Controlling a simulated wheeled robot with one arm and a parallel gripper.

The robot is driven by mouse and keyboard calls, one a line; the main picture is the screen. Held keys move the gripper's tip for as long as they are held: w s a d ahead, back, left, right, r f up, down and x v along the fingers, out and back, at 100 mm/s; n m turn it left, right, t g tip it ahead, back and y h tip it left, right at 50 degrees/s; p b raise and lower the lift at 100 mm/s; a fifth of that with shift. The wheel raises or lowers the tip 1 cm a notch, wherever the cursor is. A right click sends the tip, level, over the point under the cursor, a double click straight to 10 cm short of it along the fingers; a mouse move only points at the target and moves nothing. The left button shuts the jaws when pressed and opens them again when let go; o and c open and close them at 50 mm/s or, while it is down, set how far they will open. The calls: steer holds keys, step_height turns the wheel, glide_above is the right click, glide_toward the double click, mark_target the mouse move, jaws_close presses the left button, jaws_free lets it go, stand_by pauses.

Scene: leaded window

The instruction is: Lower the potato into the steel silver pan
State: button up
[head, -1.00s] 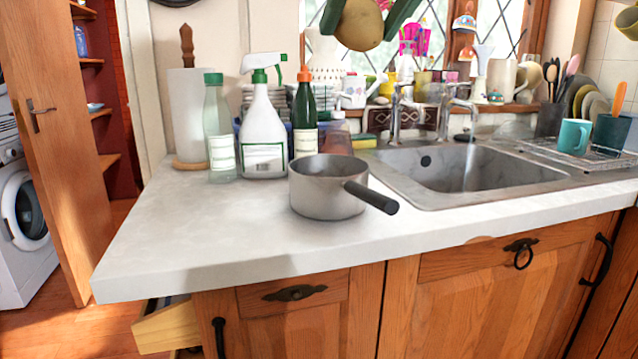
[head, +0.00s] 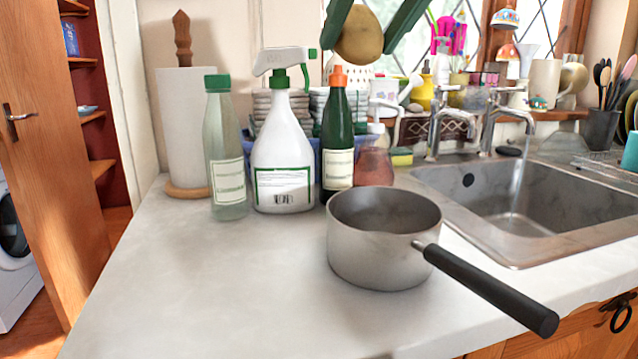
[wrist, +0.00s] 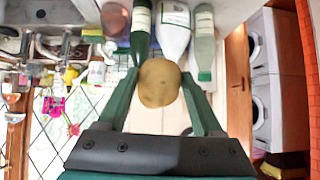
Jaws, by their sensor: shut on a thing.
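The potato (head: 359,37) is brown and round, held high between the green fingers of my gripper (head: 361,30) at the top of the head view. In the wrist view the potato (wrist: 159,83) sits between the two green fingertips of my gripper (wrist: 160,88). The steel silver pan (head: 375,257) stands upright on the counter in the head view, its black handle pointing to the lower right. Its visible interior looks empty. The potato appears well above the pan's level in the picture. The pan does not clearly show in the wrist view.
A clear bottle (head: 226,150), a white spray bottle (head: 283,140) and a dark green bottle (head: 338,135) stand behind and left of the pan. The sink (head: 530,195) lies to the right. The white counter (head: 210,290) is bare at the front left.

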mark_target(366, 58)
steer(key=shift+s+f, duration=0.1)
steer(key=shift+f, duration=1.5)
step_height(366, 58, down, 5)
steer(key=b, duration=0.3)
steer(key=shift+f, duration=0.15)
steer(key=shift+d, duration=0.1)
steer(key=shift+s+d, duration=0.15)
steer(key=shift+d, duration=1.85)
steer(key=shift+f+b, duration=0.1)
steer(key=shift+b, duration=0.2)
steer(key=shift+f+b, duration=2.6)
steer(key=shift+f, duration=1.75)
steer(key=shift+f, duration=0.4)
steer(key=o, duration=1.5)
